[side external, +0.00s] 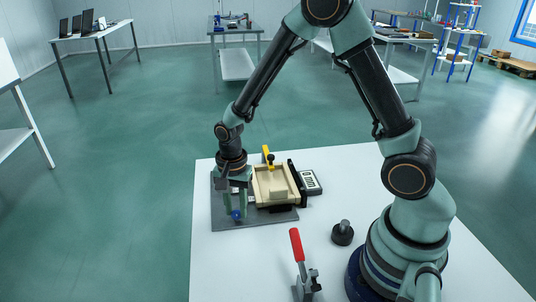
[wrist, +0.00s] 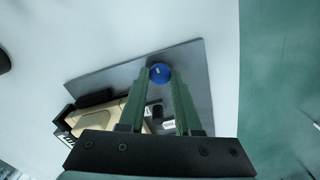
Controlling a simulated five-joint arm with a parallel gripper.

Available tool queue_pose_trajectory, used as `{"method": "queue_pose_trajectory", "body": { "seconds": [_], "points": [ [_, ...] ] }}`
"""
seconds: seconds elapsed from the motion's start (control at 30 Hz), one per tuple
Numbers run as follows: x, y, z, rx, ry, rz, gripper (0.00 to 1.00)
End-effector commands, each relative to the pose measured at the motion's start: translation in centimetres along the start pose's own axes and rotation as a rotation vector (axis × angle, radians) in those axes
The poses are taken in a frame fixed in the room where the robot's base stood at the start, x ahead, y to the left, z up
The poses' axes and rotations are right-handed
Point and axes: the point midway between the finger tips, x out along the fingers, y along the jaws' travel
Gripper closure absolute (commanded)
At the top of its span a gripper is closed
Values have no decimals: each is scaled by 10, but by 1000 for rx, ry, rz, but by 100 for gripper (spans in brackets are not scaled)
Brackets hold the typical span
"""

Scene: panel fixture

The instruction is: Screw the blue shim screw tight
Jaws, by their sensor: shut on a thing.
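The blue shim screw (side external: 236,215) stands at the front left of the grey base plate (side external: 262,222). Its round blue head also shows in the wrist view (wrist: 159,73), with a small pale mark on it. My gripper (side external: 237,208) points down over the screw. In the wrist view its two green fingers (wrist: 160,80) reach to either side of the blue head and are shut on it. The screw's shank and its seat are hidden below the head.
A beige panel fixture (side external: 263,187) with a yellow clamp (side external: 267,154) sits on the plate, right of my gripper. A red-handled toggle clamp (side external: 297,245) and a black knob (side external: 342,233) stand nearer on the white table (side external: 225,270). A grey device (side external: 311,182) lies beside the fixture.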

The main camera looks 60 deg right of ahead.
Motion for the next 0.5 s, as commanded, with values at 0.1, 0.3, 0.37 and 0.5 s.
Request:
{"method": "queue_pose_trajectory", "body": {
  "seconds": [0.1, 0.3, 0.37, 0.5],
  "points": [
    [-1, 0, 0, 11, 0, 0, 100],
    [-1, 0, 0, 13, 0, 0, 100],
    [-1, 0, 0, 13, 0, 0, 100],
    [-1, 0, 0, 12, 0, 0, 52]
  ]
}}
